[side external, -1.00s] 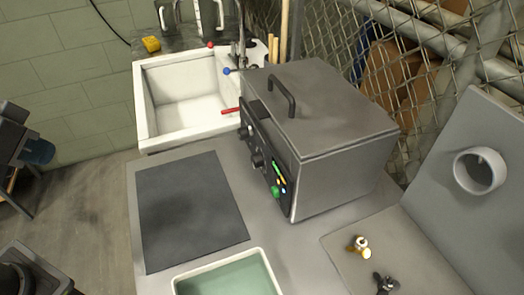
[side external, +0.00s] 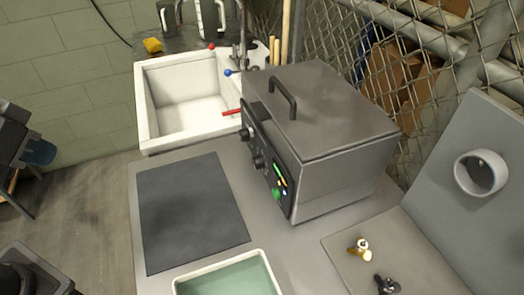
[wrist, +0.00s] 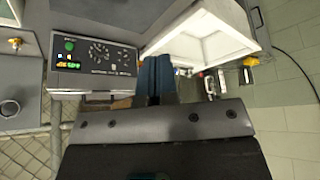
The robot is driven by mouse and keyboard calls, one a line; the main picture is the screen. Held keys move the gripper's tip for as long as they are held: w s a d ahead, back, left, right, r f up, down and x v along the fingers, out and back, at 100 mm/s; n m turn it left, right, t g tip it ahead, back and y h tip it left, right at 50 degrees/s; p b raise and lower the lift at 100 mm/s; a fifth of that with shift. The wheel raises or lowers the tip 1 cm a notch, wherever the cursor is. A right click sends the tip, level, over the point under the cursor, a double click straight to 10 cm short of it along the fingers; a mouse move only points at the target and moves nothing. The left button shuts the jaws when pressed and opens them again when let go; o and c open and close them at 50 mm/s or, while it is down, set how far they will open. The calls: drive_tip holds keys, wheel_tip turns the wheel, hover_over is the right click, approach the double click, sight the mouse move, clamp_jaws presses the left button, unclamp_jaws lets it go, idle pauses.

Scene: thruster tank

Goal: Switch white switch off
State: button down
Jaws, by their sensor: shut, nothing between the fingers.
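The grey lidded tank (side external: 340,165) stands on the bench in the side view, with a dark control panel (side external: 262,160) on its front. The panel carries dark knobs, a green button (side external: 277,195) and small lit indicators. In the wrist view the panel (wrist: 95,60) is at upper left, with the green button, a lit display (wrist: 68,66) and white dial markings. I cannot pick out the white switch for sure in either view. My gripper (wrist: 155,75) shows blue fingers shut together and empty, to the right of the panel in the wrist view. I cannot make it out in the side view.
A white sink (side external: 142,110) with red and blue tap knobs stands behind the bench. A dark mat (side external: 190,215) and a tray with a green inside (side external: 190,285) lie in front of the tank. Small fittings (side external: 360,250) lie at right. Wire fence stands behind.

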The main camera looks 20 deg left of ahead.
sight(252, 132)
drive_tip(key=w+f+n+t+h, duration=0.1)
drive_tip(key=w+f+n+t, duration=0.15)
drive_tip(key=w, duration=0.75)
drive_tip(key=w+f+n+t, duration=0.1)
drive_tip(key=w+f+t, duration=0.25)
drive_tip(key=w, duration=0.75)
drive_tip(key=d+f+n+h, duration=0.1)
drive_tip(key=d+f+h, duration=0.2)
drive_tip(key=h, duration=0.1)
drive_tip(key=d+f+n+t+h, duration=0.1)
drive_tip(key=d+f+n+h, duration=0.1)
drive_tip(key=d+f+h, duration=0.1)
drive_tip(key=d+f+n+t+h, duration=0.1)
drive_tip(key=d+f+n+h, duration=0.1)
drive_tip(key=d+f+h, duration=0.1)
drive_tip(key=shift+s+d+f+h, duration=0.15)
drive_tip(key=shift+f+h, duration=0.25)
drive_tip(key=shift+h, duration=0.25)
drive_tip(key=shift+s+d+f+h, duration=0.15)
drive_tip(key=shift+f+h, duration=0.25)
drive_tip(key=shift+h, duration=0.25)
drive_tip(key=shift+s+f+n+t+h, duration=0.15)
drive_tip(key=shift+s+n+t+h, duration=0.1)
drive_tip(key=shift+s+t+h, duration=0.2)
drive_tip(key=shift+w+d, duration=0.1)
drive_tip(key=x, duration=1.3)
drive_tip(key=shift+w+d, duration=0.25)
drive_tip(key=shift+w, duration=0.05)
